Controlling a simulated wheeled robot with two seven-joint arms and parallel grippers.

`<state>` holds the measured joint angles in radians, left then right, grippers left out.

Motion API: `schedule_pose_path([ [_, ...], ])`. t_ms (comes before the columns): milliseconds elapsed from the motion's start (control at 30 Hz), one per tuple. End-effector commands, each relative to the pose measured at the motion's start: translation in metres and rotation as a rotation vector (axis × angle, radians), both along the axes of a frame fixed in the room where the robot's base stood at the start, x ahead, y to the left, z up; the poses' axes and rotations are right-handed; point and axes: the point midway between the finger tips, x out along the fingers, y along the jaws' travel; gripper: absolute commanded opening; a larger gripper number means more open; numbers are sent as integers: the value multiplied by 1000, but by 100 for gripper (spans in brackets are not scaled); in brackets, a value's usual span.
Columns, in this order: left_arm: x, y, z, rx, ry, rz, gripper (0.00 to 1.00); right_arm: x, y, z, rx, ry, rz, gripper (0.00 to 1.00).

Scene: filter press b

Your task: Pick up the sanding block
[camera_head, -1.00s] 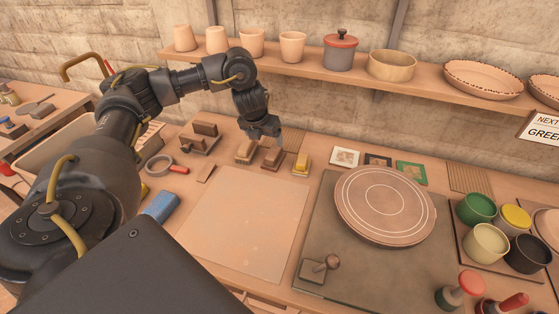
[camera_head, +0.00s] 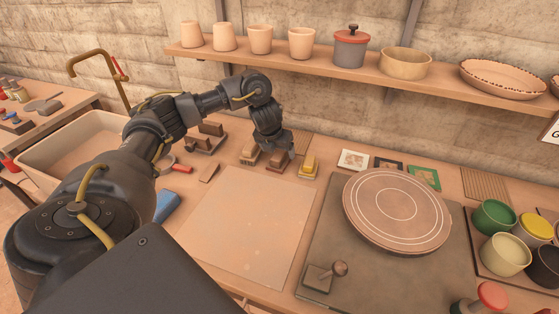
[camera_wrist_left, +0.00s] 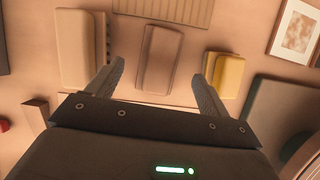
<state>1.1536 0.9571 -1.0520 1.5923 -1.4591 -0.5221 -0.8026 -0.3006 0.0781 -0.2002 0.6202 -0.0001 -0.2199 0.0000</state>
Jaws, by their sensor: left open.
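Three blocks lie in a row at the back of the bench. The middle one, a reddish-brown block with a raised top (camera_wrist_left: 160,58), looks like the sanding block; it also shows in the head view (camera_head: 277,164), partly hidden by my gripper. My left gripper (camera_wrist_left: 158,78) is open and empty in the wrist view, its fingers pointing toward the middle block, one on each side. In the head view my left gripper (camera_head: 274,148) hangs over that block. Whether it touches the block I cannot tell. My right gripper is not in view.
A tan block with dark tufts (camera_wrist_left: 82,50) lies left of the middle block and a yellow block (camera_wrist_left: 228,76) right of it, both close. A ribbed mat (camera_wrist_left: 165,8) lies behind. A pale board (camera_head: 248,225) lies in front, and a shelf with pots (camera_head: 330,62) runs above.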

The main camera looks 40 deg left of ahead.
Motion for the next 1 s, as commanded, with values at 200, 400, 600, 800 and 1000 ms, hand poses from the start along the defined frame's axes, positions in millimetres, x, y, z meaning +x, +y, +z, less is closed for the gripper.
schedule_pose_path([
  [200,8,2,-36,-2,4,3,80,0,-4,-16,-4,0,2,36],
  [400,11,4,-40,1,2,2,80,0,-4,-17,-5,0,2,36],
  [600,11,4,-40,0,1,1,73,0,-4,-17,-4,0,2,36],
  [800,11,4,-40,0,1,1,47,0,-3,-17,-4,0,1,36],
  [1000,12,4,-39,0,1,2,29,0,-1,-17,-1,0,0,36],
])
